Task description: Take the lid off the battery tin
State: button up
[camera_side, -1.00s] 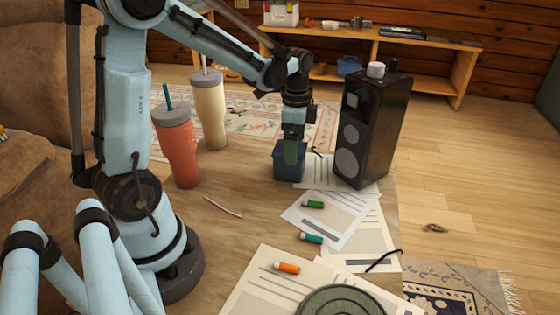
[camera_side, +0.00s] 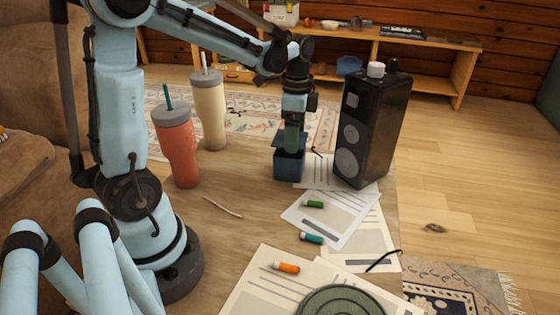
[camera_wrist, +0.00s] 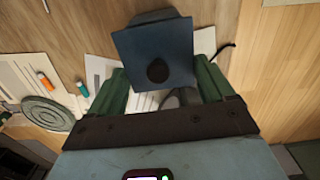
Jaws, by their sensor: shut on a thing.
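The battery tin (camera_side: 289,168) is a small dark blue box standing on the table beside the black speaker. Its square blue lid (camera_wrist: 150,45), with a dark round knob, faces me in the wrist view and hides most of the tin. My gripper (camera_side: 291,146) points down above the tin, its green fingers on both sides of the lid (camera_side: 280,140). It is shut on the lid, which sits raised above the tin's body in the side view. The exact contact between fingers and lid is hard to see.
The black speaker (camera_side: 370,130) stands close on the right. An orange tumbler (camera_side: 177,150) and a cream tumbler (camera_side: 209,110) stand to the left. Papers (camera_side: 330,218) with green (camera_side: 313,204), teal (camera_side: 312,238) and orange (camera_side: 286,267) batteries lie in front, near a round green object (camera_side: 342,302).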

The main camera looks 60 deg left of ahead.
jog(key=s+d+r, duration=0.3)
jog(key=d+r, duration=0.5)
jog(key=d, duration=0.3)
send_over(248, 170)
notch_tip(248, 170, down, 14)
jog(key=shift+r, duration=0.25)
jog(key=shift+f, duration=2.05)
jog(key=o, duration=0.9)
jog(key=shift+f, duration=0.1)
